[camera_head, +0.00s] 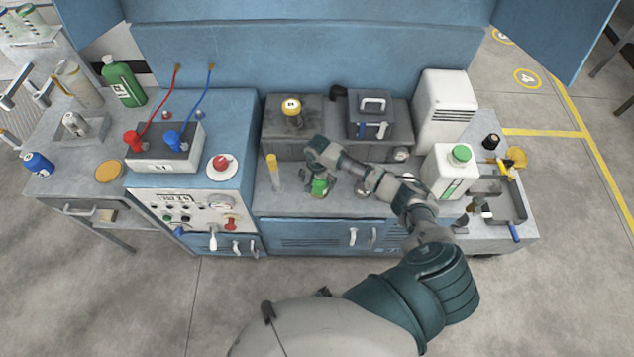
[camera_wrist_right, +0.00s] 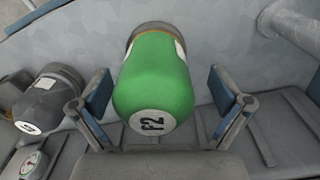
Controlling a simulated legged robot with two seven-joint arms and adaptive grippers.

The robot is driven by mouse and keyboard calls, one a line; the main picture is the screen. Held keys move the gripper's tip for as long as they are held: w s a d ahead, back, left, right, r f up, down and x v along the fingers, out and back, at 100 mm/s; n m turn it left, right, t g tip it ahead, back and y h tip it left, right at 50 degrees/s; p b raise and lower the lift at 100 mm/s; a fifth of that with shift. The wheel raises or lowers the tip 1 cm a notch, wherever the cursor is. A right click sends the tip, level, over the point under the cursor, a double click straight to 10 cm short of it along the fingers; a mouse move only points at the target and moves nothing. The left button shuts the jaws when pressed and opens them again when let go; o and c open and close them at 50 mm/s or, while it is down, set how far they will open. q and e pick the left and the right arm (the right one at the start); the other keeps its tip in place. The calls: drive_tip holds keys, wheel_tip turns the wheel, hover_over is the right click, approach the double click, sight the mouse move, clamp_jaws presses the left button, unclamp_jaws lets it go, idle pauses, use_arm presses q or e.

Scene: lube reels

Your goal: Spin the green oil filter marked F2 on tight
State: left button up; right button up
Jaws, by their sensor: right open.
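The green oil filter marked F2 (camera_wrist_right: 155,85) has a rounded end with a white label facing the right wrist camera. Its far end meets a grey collar against a grey surface. In the head view the green filter (camera_head: 320,187) is small, low on the front of the grey machine, partly hidden by my right gripper. My right gripper (camera_wrist_right: 160,80) is open, with one blue-padded finger on each side of the filter and a visible gap at both sides. In the head view my right gripper (camera_head: 318,172) reaches in above the filter. My left gripper is out of view.
A dark filter with a white label (camera_wrist_right: 42,100) sits left of the green one, above a gauge (camera_wrist_right: 33,164). In the head view a yellow-topped cylinder (camera_head: 273,172) stands left of the filter. A white jug (camera_head: 452,178) and tray (camera_head: 522,200) are at right.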

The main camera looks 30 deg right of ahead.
drive_tip(key=shift+d+f, duration=0.35)
drive_tip(key=shift+d, duration=0.45)
drive_tip(key=shift+c, duration=0.5)
drive_tip(key=c, duration=0.4)
drive_tip(key=shift+a, duration=0.2)
drive_tip(key=c, duration=0.4)
drive_tip(key=shift+a, duration=0.2)
drive_tip(key=c, duration=0.4)
drive_tip(key=shift+a, duration=0.15)
drive_tip(key=shift+c, duration=0.9)
drive_tip(key=m+p, duration=0.4)
drive_tip(key=p, duration=0.1)
drive_tip(key=shift+s+r, duration=0.1)
drive_tip(key=shift+s, duration=0.05)
drive_tip(key=shift+m+p, duration=0.5)
drive_tip(key=shift+p, duration=0.1)
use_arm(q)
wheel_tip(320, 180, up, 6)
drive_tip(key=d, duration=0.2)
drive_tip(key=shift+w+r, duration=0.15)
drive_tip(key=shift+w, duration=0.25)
use_arm(e)
drive_tip(key=shift+f, duration=0.25)
